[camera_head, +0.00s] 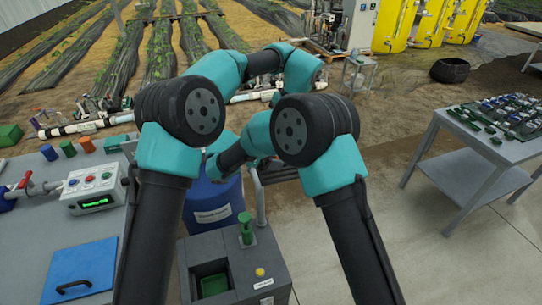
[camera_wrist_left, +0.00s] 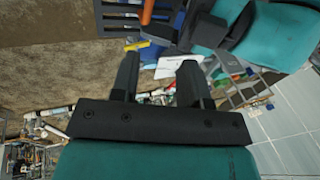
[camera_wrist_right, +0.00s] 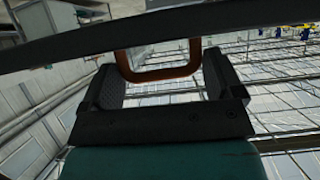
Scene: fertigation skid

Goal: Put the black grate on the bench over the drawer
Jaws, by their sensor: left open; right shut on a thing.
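The black grate (camera_wrist_left: 118,20) shows at the top of the left wrist view, partly cut off by the frame, with an orange handle (camera_wrist_left: 148,11). My right gripper (camera_wrist_right: 160,73) is shut on this handle in the right wrist view. A dark bar of the grate (camera_wrist_right: 150,28) crosses above the fingers there. My left gripper (camera_wrist_left: 158,68) is open and empty, with the grate beyond its fingers. In the head view my crossing arms hide most of the hands and the grate. A grey bench (camera_head: 35,235) is at left. I cannot clearly make out the drawer.
The bench carries a control box (camera_head: 95,189), a blue panel (camera_head: 78,272) with a handle and several coloured caps. A grey cabinet (camera_head: 235,262) with a green knob (camera_head: 246,228) stands at lower centre, beside a blue drum (camera_head: 213,205). A grey table (camera_head: 480,140) stands at right; floor between is clear.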

